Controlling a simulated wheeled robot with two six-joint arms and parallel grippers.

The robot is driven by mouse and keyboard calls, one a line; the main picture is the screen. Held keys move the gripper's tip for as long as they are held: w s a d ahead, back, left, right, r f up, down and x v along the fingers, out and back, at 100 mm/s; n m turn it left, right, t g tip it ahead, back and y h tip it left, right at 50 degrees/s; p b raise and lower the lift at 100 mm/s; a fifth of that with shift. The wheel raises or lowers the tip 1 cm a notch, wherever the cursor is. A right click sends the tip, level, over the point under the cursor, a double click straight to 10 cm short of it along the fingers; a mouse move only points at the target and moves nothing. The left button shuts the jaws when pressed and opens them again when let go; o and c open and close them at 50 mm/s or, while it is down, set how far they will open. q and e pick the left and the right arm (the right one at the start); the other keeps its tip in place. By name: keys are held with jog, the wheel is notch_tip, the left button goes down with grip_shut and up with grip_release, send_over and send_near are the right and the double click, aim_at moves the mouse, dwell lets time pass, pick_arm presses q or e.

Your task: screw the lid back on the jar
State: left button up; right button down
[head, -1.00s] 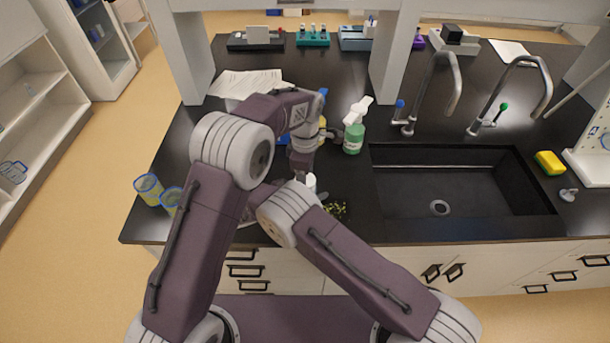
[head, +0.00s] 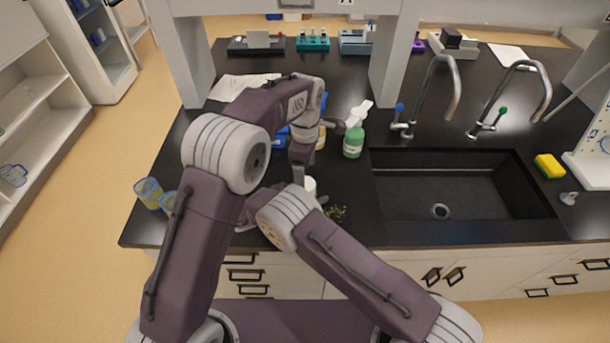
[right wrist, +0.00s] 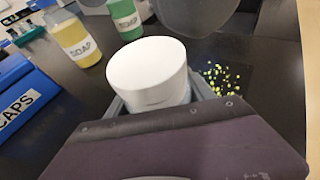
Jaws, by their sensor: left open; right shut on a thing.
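A white round jar (right wrist: 148,80) stands upright in my right gripper (right wrist: 165,108), which is shut on it. Its top is a smooth white disc in the right wrist view; I cannot make out a seam between lid and body. In the head view only a small white part of the jar (head: 310,185) shows beside my left gripper (head: 299,174), the rest being behind my arms. My left gripper points down, open, close by the jar. I cannot tell whether it touches the jar. The right gripper's fingers are mostly hidden in the head view.
A green soap bottle (head: 353,142) and a yellow soap bottle (right wrist: 75,38) stand behind the jar. A blue box marked CAPS (right wrist: 22,95) is at left. Yellow-green bits (head: 336,213) lie beside the jar. The sink (head: 460,190) is at right; two yellowish beakers (head: 148,192) stand left.

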pick_arm(q)
notch_tip(320, 180, up, 4)
jog(key=n, duration=0.3)
jog(key=shift+f, duration=0.2)
jog(key=shift+f, duration=0.1)
notch_tip(320, 180, down, 8)
jog(key=shift+r, duration=0.1)
dwell(0.4)
